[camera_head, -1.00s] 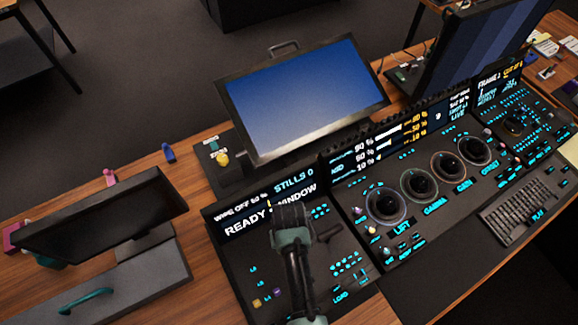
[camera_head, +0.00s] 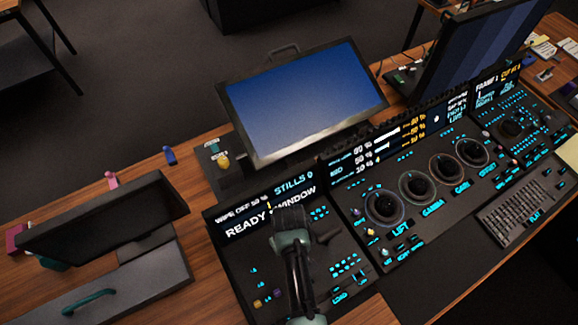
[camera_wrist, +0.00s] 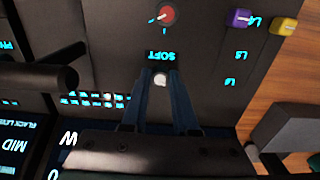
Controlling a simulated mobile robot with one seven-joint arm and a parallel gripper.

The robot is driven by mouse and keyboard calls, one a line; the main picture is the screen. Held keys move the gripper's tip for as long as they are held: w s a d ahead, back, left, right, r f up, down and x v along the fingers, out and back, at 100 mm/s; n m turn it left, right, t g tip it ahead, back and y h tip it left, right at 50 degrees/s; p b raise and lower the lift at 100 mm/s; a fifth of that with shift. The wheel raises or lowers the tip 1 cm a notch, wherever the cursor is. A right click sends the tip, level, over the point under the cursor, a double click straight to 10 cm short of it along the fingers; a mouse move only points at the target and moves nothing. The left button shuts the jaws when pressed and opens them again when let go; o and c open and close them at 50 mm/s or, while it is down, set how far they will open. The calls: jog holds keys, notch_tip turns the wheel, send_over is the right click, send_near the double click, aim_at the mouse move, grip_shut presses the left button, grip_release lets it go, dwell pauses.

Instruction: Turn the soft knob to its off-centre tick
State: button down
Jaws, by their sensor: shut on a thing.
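The soft knob (camera_wrist: 160,79) shows in the wrist view as a small pale round cap beside the lit SOFT label (camera_wrist: 161,56). My gripper (camera_wrist: 161,82) is shut on it, with one dark finger on each side. The fingers hide most of the knob, so its pointer and ticks cannot be made out. In the head view my gripper (camera_head: 289,218) is over the left panel (camera_head: 235,258), and its own wrist hides the knob there.
A red knob (camera_wrist: 166,15) stands near the soft knob. Purple (camera_wrist: 240,18) and yellow (camera_wrist: 285,25) caps lie toward the panel edge. A dark lever (camera_wrist: 62,77) sticks up at left in the wrist view. A monitor (camera_head: 300,100) stands behind the panel.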

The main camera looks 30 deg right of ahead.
jog(key=c, duration=0.7)
grip_release()
notch_tip(320, 180, up, 13)
jog(key=shift+r, duration=0.1)
dwell(0.3)
